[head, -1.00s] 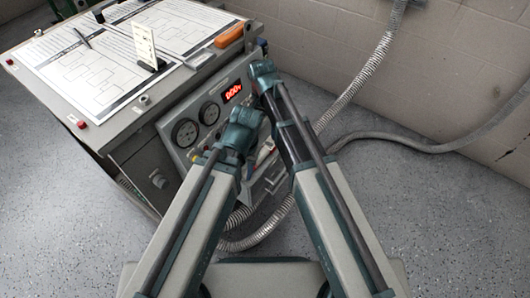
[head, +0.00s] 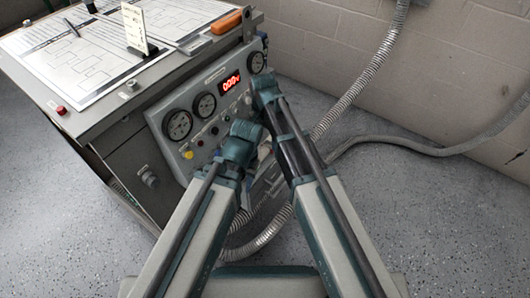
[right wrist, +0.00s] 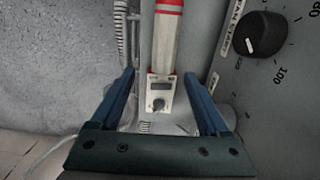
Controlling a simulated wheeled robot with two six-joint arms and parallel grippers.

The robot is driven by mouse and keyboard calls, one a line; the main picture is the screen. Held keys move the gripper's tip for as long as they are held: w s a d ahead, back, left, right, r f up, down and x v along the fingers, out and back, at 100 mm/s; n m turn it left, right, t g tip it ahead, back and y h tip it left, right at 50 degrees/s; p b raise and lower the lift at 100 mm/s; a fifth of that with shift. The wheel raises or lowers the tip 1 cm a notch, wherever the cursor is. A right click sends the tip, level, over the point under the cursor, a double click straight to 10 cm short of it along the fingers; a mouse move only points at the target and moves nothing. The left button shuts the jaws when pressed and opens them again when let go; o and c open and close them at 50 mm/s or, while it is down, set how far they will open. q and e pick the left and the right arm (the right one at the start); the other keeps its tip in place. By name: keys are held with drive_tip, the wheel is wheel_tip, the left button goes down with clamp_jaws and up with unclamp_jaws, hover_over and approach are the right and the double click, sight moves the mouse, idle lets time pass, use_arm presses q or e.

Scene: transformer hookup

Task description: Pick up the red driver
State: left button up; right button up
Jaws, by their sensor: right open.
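I cannot pick out a plainly red driver in the head view. My right gripper (right wrist: 158,74) is open and empty in the right wrist view. Beyond its fingers is a pale upright piece with red bands (right wrist: 168,8) and a small white box with a display and black knob (right wrist: 158,103); I cannot tell whether it is the driver.
The grey bench (head: 105,120) holds printed sheets (head: 85,60), a pen (head: 71,28) and an upright white card (head: 134,28). Its sloped panel has gauges (head: 178,124) and a red display (head: 230,82). A ribbed hose (head: 352,97) runs along the wall. A black dial (right wrist: 261,35) is right of my right gripper.

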sight(264, 148)
wheel_tip(264, 148, down, 5)
drive_tip(key=b, duration=0.4)
drive_tip(key=shift+a, duration=0.1)
drive_tip(key=shift+r, duration=0.15)
clamp_jaws()
